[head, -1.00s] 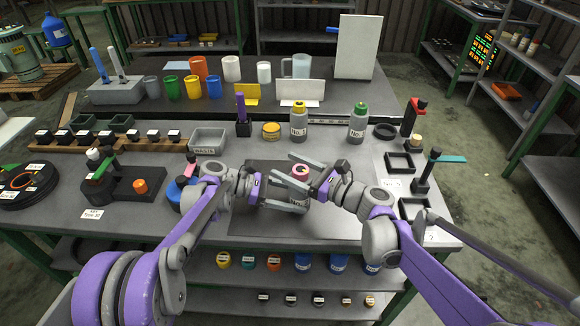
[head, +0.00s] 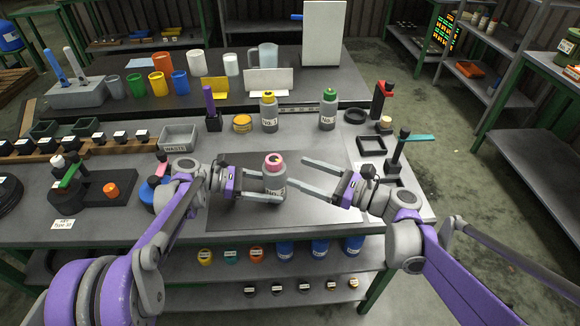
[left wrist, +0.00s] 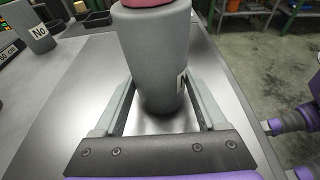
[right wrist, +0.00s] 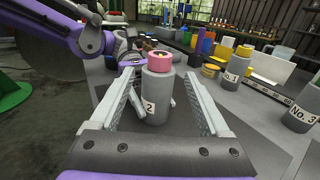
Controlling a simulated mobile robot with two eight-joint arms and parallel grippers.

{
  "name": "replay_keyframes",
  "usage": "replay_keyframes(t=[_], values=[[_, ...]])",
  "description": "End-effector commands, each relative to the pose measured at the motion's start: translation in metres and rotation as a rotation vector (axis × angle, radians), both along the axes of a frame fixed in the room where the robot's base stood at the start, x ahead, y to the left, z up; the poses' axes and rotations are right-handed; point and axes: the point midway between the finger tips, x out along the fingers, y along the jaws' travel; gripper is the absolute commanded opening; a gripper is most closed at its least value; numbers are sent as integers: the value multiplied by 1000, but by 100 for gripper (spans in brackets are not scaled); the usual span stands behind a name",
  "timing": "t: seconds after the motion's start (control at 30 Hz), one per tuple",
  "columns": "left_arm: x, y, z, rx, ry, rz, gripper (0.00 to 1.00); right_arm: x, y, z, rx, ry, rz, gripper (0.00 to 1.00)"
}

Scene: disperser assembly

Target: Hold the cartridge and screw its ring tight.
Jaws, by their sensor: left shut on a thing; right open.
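The cartridge (head: 275,183) is a grey bottle with a pink ring (head: 274,160) on top and a white label reading 2 in the right wrist view. It stands upright on the dark mat. My left gripper (head: 266,187) is shut around its body, with one finger on each side in the left wrist view. The ring sits on the cartridge; I cannot tell how tight it is. My right gripper (head: 296,172) is open and empty, just right of the cartridge. In the right wrist view the cartridge (right wrist: 157,92) stands beyond and between its open fingers.
Two similar bottles, yellow-topped (head: 269,113) and green-topped (head: 328,110), stand behind. A waste tray (head: 178,138) is at the back left. Black square frames (head: 371,145) and a stand with a teal arm (head: 401,150) are at the right. The mat (head: 235,212) around the cartridge is clear.

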Motion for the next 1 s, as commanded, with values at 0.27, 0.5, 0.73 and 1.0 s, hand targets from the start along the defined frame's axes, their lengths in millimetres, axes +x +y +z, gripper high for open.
replay_keyframes(t=[0.27, 0.5, 0.73, 1.0], values=[[0, 0, 0, -1, 0, -1, 0, -3, -4, 0, 0, 0, 0, 80], [0, 0, 0, -1, 0, 0, 85, -3, -4, 0, 0, 0, 0, 80], [0, 0, 0, 0, 0, 0, 100, -3, -4, 0, 0, 0, 0, 80], [1, 16, 5, 1, 0, 3, 100, -2, -4, 0, 0, 0, 0, 80]])
